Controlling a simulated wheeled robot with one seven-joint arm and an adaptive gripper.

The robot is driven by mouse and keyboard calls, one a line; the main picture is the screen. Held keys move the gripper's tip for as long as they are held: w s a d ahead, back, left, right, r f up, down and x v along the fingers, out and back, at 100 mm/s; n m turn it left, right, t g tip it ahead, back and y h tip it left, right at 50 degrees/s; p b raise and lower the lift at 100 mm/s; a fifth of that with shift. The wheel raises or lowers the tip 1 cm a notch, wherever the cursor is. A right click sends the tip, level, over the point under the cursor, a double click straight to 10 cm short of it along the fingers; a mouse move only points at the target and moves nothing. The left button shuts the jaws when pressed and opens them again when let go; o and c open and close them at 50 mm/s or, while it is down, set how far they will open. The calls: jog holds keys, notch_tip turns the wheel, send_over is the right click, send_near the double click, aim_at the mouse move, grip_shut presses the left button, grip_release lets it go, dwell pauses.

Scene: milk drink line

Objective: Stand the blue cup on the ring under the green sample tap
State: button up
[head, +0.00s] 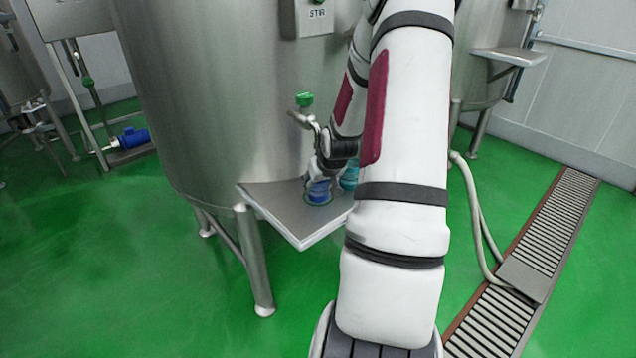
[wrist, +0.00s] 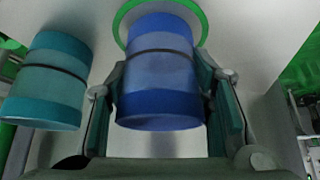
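The blue cup (head: 319,192) is upright at the green ring (head: 307,202) on the steel shelf, below the green-topped tap (head: 304,100). In the wrist view the blue cup (wrist: 158,75) is between the fingers of my gripper (wrist: 161,85), which lie close against both its sides. The green ring (wrist: 121,22) shows around the cup's far end. The cup's base hides most of the ring, so I cannot tell whether it fully rests there. In the head view my arm partly hides my gripper (head: 322,172).
A teal cup (wrist: 45,85) stands just left of my gripper in the wrist view. It is partly behind my arm in the head view (head: 349,178). The shelf (head: 270,208) juts from a large steel tank (head: 205,90). Green floor in front is clear.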

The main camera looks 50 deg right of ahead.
jog(key=o, duration=0.3)
jog(key=shift+r, duration=0.15)
jog(key=p+v, duration=0.4)
jog(key=v, duration=0.8)
jog(key=a+r+n+g, duration=0.1)
jog(key=a+r+n, duration=0.1)
jog(key=a+r, duration=0.6)
jog(key=a+r+n+g, duration=0.15)
jog(key=a+r, duration=0.35)
jog(key=a, duration=0.8)
jog(key=s+a+r+n+y, duration=0.1)
jog(key=s+a+r, duration=0.1)
jog(key=s+a, duration=0.5)
jog(key=s+a+r+n+y, duration=0.2)
jog(key=s+a+r, duration=0.1)
jog(key=s+a, duration=0.5)
jog(key=shift+a+y, duration=0.3)
jog(key=shift+a, duration=0.45)
jog(key=shift+r+t, duration=0.15)
jog(key=shift+t, duration=0.1)
